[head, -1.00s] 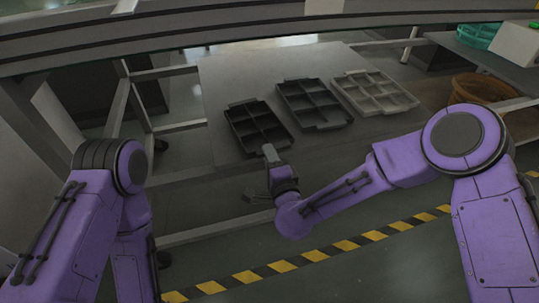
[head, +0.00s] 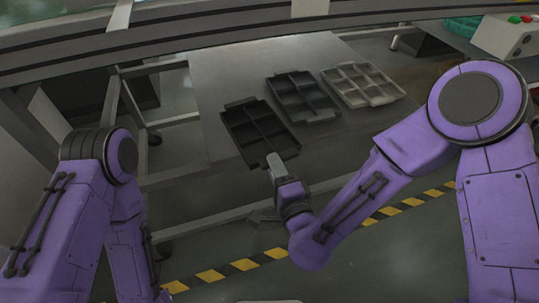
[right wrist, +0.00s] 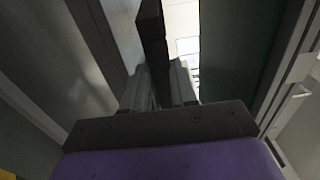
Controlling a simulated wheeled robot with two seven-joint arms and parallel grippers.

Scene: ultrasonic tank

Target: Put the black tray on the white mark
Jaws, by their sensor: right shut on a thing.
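The black tray (head: 237,119), divided into compartments, is at the left of a row of three trays in the head view. My right gripper (head: 277,164) is shut on its near edge. The tray looks lifted a little above the grey table. In the right wrist view the tray shows edge-on as a dark upright strip (right wrist: 152,40) between the fingers (right wrist: 160,88). I cannot make out a white mark in either view. My left arm is folded at the left of the head view, and its gripper does not show.
A dark grey tray (head: 303,97) and a light grey tray (head: 362,85) lie to the right of the black one. The grey table (head: 215,75) is bare behind and left of them. A control box with buttons (head: 507,36) stands at far right. A beam (head: 210,30) crosses the top.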

